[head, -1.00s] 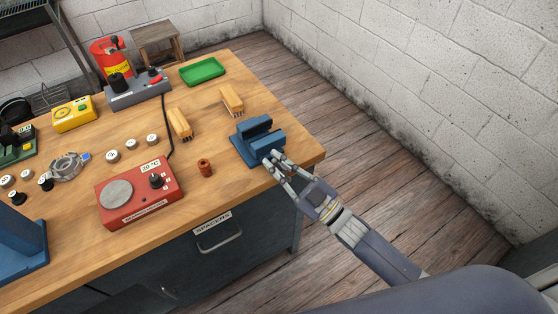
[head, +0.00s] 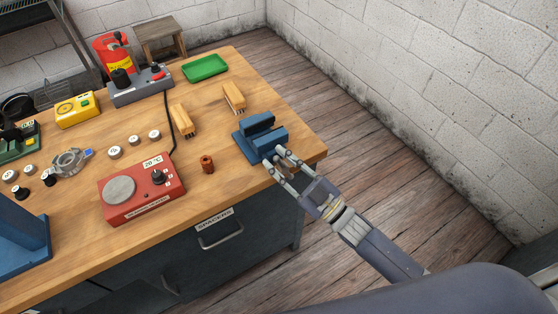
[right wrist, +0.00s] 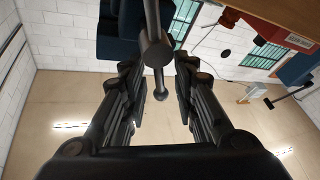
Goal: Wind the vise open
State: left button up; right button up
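The blue vise (head: 255,134) sits at the bench's right front corner, with a gap between its jaws. In the right wrist view part of the blue vise (right wrist: 117,46) shows at the top. A dark vise handle (right wrist: 155,50), with a round hub and a bar ending in a ball, stands between my right fingers. My right gripper (head: 276,161) is at the vise's front side. Its fingers (right wrist: 158,72) are spread on both sides of the handle, with visible gaps. My left gripper is not in view.
A red hot plate (head: 140,193), a copper-coloured coil (head: 207,164) and two wooden brushes (head: 234,97) stand left of and behind the vise. A green tray (head: 205,67) lies at the back. The bench edge is close to the vise, with open floor to the right.

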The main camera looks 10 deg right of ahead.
jog(key=v, duration=1.1)
jog(key=shift+s+d+f, duration=0.15)
jog(key=shift+s+d, duration=0.1)
jog(key=shift+s, duration=0.05)
jog(key=d+f+m+g+h, duration=0.1)
jog(key=d+f+m+h, duration=0.25)
jog(key=f, duration=0.75)
jog(key=d+f+m+g+h, duration=0.25)
jog(key=f+h, duration=0.25)
jog(key=f, duration=0.7)
jog(key=s+d+f+m+g+h, duration=0.1)
jog(key=s+d+f+g+h, duration=0.1)
jog(key=s+f, duration=0.45)
jog(key=s+d+f+m+g+h, duration=0.1)
jog(key=s+d+f+g+h, duration=0.2)
jog(key=f, duration=0.6)
jog(key=s+a+f+m+g, duration=0.1)
jog(key=s+f, duration=0.4)
jog(key=s, duration=0.6)
jog(key=s+a+f+m+g, duration=0.1)
jog(key=s+a+f+g, duration=0.2)
jog(key=s+f+g, duration=0.3)
jog(key=s, duration=0.5)
jog(key=shift+s+f, duration=0.25)
jog(key=shift+s, duration=0.1)
